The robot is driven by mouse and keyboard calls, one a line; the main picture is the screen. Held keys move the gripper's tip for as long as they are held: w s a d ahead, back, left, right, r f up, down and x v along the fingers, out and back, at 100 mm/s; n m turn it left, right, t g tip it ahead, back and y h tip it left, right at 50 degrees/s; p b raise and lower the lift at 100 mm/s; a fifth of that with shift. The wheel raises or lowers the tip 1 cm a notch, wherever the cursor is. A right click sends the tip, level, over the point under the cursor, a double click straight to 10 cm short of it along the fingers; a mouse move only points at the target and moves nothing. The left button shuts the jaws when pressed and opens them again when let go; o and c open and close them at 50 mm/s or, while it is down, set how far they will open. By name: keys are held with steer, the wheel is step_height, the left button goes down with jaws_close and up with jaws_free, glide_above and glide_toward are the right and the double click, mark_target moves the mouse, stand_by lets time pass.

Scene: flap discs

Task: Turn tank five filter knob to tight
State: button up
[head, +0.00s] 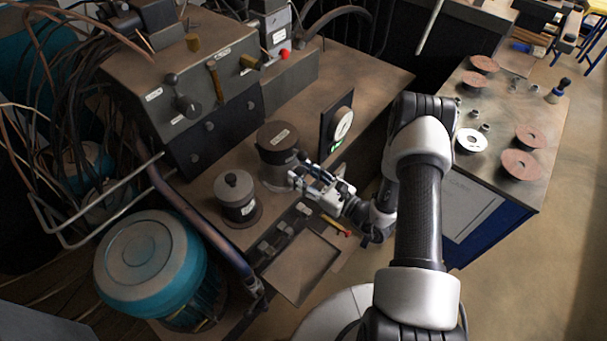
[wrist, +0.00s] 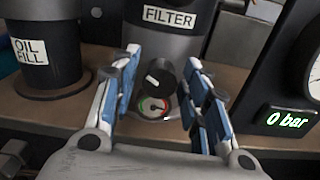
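The filter housing (head: 273,165) is a grey cylinder with a dark lid on the bench; its FILTER label (wrist: 169,17) shows in the wrist view. A small dark knob (wrist: 160,74) with a white pointer mark sits on its front. The mark lies on the knob's lower left face. A small round dial (wrist: 153,106) with red and green parts shows just below the knob. My gripper (wrist: 163,64) is open, with one blue-padded finger on each side of the knob and visible gaps to both. In the head view my gripper (head: 301,172) is at the housing's front right and hides the knob.
A dark canister labelled OIL FILL (wrist: 48,50) stands left of the housing. A gauge panel (wrist: 288,78) reading 0 bar stands close on the right. Several small switches (head: 283,228) and an empty tray (head: 301,268) lie in front. A disc table (head: 500,190) is farther right.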

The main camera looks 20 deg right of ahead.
steer(key=shift+o, duration=0.4)
steer(key=v, duration=1.2)
steer(key=p+v, duration=0.7)
steer(key=p, duration=0.3)
steer(key=b+x, duration=0.2)
steer(key=x, duration=1.5)
steer(key=shift+w+a, duration=0.15)
steer(key=shift+c, duration=0.6)
steer(key=c, duration=1)
